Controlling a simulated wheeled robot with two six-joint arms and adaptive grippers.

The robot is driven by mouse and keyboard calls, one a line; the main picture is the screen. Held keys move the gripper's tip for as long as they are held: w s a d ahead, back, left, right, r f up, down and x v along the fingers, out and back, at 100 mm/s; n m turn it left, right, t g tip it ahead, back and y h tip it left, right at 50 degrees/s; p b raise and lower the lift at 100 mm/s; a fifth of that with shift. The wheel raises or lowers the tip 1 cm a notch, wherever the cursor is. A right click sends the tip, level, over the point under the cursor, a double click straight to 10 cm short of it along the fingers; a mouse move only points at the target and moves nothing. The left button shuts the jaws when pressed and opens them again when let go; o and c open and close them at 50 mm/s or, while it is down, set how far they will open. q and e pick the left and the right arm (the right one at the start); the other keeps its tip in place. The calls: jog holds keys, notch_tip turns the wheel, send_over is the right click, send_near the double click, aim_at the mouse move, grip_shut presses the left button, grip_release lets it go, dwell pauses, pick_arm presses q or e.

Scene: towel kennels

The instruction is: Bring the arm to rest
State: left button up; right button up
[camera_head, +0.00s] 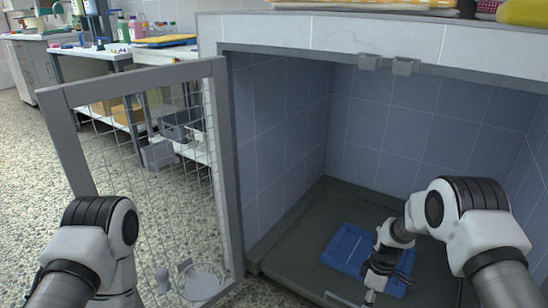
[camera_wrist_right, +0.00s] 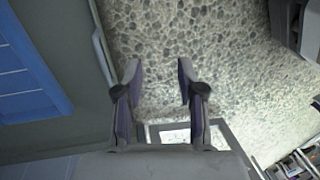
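My right arm reaches into the open tiled kennel (camera_head: 290,130). Its gripper (camera_head: 370,292) is low, near the kennel's front edge, in the head view. In the right wrist view the right gripper (camera_wrist_right: 158,72) has its two fingers spread apart, with nothing between them and speckled floor beyond. A flat blue rectangular piece (camera_head: 345,248) with pale lines lies on the dark kennel floor (camera_head: 300,225), partly hidden by my right arm. The blue piece also shows at the left of the right wrist view (camera_wrist_right: 25,75), apart from the fingers. My left arm is at the lower left; its gripper is out of frame.
The mesh kennel door (camera_head: 220,160) stands open at the left, close to my left arm, with a round holder (camera_head: 203,281) low on it. Kennel walls and the top edge (camera_head: 330,38) surround my right arm. A bench (camera_head: 140,52) with bottles stands behind.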

jog(key=s+r+m+t+h+p, duration=0.1)
jog(key=s+r+m+p, duration=1)
jog(key=s+r+p, duration=2.1)
notch_tip(320, 180, up, 3)
jog(key=a+t+p, duration=0.1)
jog(key=p, duration=0.5)
jog(key=shift+m+p, duration=0.3)
jog(key=shift+m, duration=0.1)
jog(key=shift+s+f, duration=0.1)
jog(key=shift+s, duration=0.1)
